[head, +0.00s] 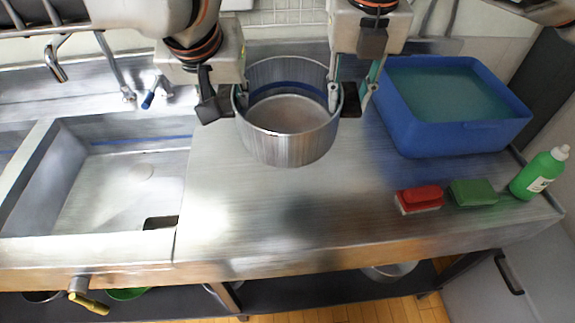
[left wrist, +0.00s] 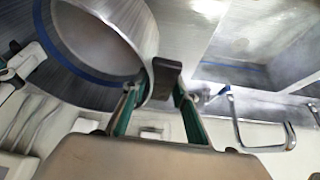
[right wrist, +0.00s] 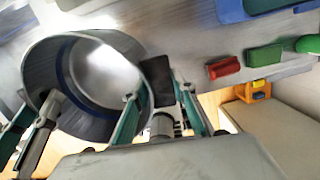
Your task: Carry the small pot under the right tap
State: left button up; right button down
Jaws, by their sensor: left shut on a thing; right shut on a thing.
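The small pot (head: 288,146) is a round steel pot, upright and open, over the counter right of the sink (head: 120,170). I cannot tell whether its base touches the counter. My left gripper (head: 228,98) is shut on the pot's left side; in the left wrist view its fingers (left wrist: 160,88) close at the pot's rim (left wrist: 140,30). My right gripper (head: 350,98) is shut on the pot's right side; the right wrist view shows its fingers (right wrist: 158,88) beside the pot wall (right wrist: 60,80). A curved tap (head: 54,62) shows at the upper left.
A blue tub (head: 455,138) of water stands right of the pot. A red brush (head: 420,197), a green sponge (head: 473,192) and a green bottle (head: 540,172) are at the front right. The counter (head: 260,210) before the pot is clear. A blue-handled lever (head: 150,98) is behind the sink.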

pick_arm(q)
jog(key=shift+w+a, duration=0.1)
jog(key=shift+a, duration=0.05)
pick_arm(e)
jog(key=shift+d, duration=0.1)
